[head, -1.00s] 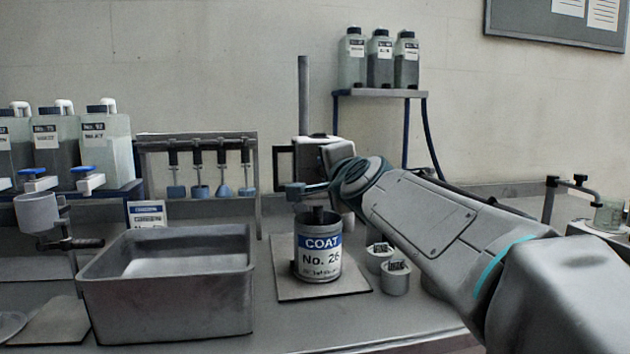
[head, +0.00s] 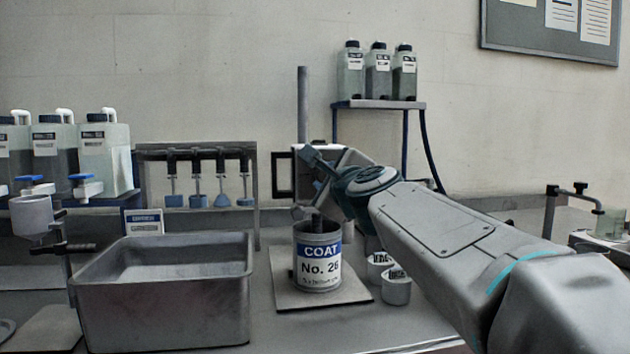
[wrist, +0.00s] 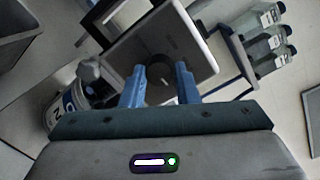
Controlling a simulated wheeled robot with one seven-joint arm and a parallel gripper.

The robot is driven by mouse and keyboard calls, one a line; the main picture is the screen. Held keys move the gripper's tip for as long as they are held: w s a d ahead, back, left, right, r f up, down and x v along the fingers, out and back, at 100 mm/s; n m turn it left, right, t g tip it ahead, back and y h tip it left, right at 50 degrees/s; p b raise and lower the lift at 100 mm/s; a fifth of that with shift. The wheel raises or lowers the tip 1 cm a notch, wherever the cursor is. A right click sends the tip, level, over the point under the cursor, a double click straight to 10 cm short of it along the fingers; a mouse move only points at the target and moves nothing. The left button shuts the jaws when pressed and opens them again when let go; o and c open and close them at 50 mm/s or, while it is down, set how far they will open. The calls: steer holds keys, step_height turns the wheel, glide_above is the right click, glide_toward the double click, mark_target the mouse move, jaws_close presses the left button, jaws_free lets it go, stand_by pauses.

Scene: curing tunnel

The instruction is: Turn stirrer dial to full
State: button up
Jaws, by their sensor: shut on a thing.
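The stirrer head (head: 298,172) is a pale box on a dark upright post (head: 303,105), above the can labelled COAT No. 26 (head: 319,268). In the wrist view its dial is a dark round knob (wrist: 159,68) on the grey face of the stirrer head (wrist: 196,60). My gripper (wrist: 160,76) has its two blue fingers on either side of this knob and is shut on it. In the head view my gripper (head: 318,186) is tilted against the stirrer head and hides the dial. I cannot read any dial mark.
A metal tray (head: 165,330) stands left of the can. Small white pots (head: 396,290) stand right of it, under my arm. A rack of hanging stirrers (head: 197,150) is behind the tray. A shelf with bottles (head: 380,104) is behind my arm.

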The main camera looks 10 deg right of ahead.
steer(key=shift+m, duration=0.3)
steer(key=o, duration=1)
steer(key=shift+s, duration=0.1)
